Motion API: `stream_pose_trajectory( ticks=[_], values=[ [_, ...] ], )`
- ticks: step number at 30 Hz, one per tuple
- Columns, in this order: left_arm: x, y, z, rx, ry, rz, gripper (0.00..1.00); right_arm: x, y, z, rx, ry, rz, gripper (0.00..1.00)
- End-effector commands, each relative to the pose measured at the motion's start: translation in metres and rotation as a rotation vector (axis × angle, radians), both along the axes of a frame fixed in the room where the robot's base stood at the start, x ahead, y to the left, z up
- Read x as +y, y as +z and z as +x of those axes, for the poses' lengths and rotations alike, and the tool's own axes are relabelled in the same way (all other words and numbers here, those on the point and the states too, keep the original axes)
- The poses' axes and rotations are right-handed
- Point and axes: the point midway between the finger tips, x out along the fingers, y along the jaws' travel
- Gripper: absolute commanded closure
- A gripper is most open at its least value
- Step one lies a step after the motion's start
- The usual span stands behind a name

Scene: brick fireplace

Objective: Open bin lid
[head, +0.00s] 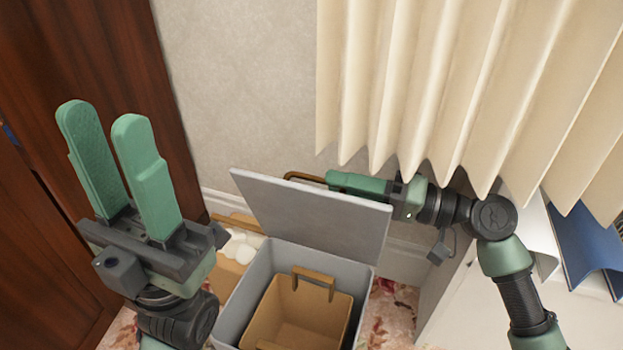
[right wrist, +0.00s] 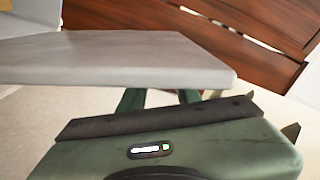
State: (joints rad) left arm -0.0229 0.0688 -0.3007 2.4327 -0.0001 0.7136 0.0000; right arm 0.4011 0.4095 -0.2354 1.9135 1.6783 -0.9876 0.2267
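The grey bin (head: 238,310) stands on the floor with its lid (head: 315,215) raised, tilted up and back toward the wall. A tan inner bucket (head: 312,305) with a brown handle shows inside it. A brown handle (head: 300,177) shows behind the lid's top edge. My right gripper (head: 345,182) is behind the lid, close to its upper edge. In the right wrist view the lid (right wrist: 120,58) hides its fingertips; the visible finger parts are apart. Contact with the lid is unclear. My left gripper (head: 107,125) is raised at the left, fingers apart and empty.
A cream curtain (head: 430,80) hangs just above my right gripper. A dark wooden cabinet (head: 110,60) is at the left. A container with white round things (head: 240,247) sits behind the bin. A white surface with blue items (head: 590,240) is at the right.

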Motion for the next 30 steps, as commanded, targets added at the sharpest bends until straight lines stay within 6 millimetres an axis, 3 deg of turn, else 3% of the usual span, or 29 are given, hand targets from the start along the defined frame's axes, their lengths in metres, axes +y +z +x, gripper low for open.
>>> stream_pose_trajectory(
  ticks=[10, 22, 26, 30],
  values=[
    [-0.001, 0.005, -0.003, -0.046, 0.003, 0.004, 0.64, 0.051, -0.002, 0.016, -0.001, 0.000, 0.002, 0.67],
    [-0.002, 0.008, -0.004, -0.054, 0.003, 0.005, 0.64, 0.060, 0.000, 0.020, 0.001, -0.002, 0.000, 0.67],
    [-0.002, 0.008, -0.004, -0.054, 0.003, 0.005, 0.64, 0.060, -0.001, 0.020, 0.001, -0.002, 0.000, 1.00],
    [-0.002, 0.008, -0.004, -0.054, 0.003, 0.005, 0.64, 0.060, -0.001, 0.020, 0.001, -0.003, 0.000, 1.00]
  ],
)
